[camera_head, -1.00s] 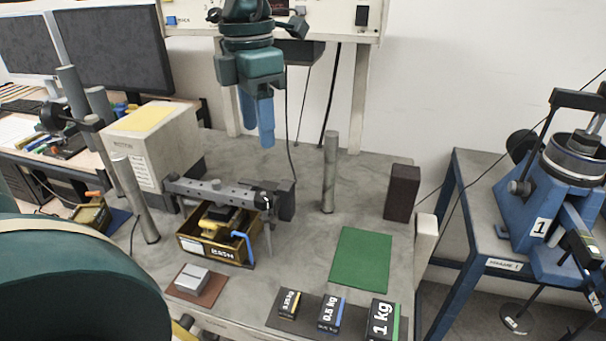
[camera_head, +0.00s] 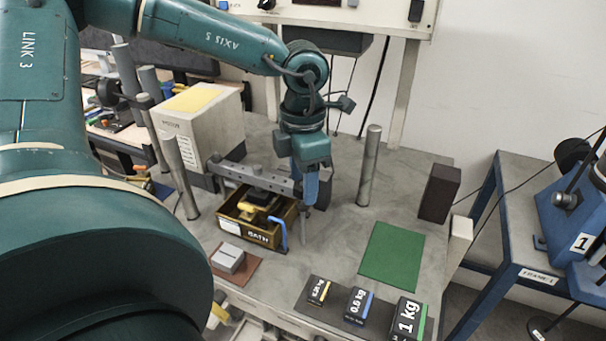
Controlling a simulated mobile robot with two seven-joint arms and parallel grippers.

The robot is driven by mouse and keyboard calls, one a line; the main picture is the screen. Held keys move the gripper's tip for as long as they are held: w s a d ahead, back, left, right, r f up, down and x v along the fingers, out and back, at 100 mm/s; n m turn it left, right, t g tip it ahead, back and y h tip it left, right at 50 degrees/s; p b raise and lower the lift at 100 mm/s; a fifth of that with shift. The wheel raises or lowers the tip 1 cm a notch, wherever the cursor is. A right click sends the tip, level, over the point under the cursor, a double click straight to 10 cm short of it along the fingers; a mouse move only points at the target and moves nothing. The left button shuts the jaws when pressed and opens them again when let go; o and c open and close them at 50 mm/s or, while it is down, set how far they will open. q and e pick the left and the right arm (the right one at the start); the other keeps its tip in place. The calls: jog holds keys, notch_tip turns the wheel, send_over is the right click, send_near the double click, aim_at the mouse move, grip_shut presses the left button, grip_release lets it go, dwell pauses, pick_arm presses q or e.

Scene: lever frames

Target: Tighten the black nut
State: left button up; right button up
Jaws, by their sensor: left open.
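My left gripper (camera_head: 304,192), with blue fingers, points down at the right end of the grey lever beam (camera_head: 250,176). Its fingers are open and hide that end of the beam. I cannot tell whether they touch it. I cannot make out for sure which part is the black nut. A black round knob (camera_head: 108,92) sits on a clamp at the far left, well away from the gripper. Another black knob (camera_head: 574,152) is on the blue frame at the right. My right gripper is out of view.
Metal posts (camera_head: 370,165) rise from the bench. The green mat (camera_head: 392,255) is bare. A dark block (camera_head: 438,193) stands at the right.

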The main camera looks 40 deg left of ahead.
pick_arm(q)
jog(key=shift+f, duration=0.1)
jog(key=c, duration=1)
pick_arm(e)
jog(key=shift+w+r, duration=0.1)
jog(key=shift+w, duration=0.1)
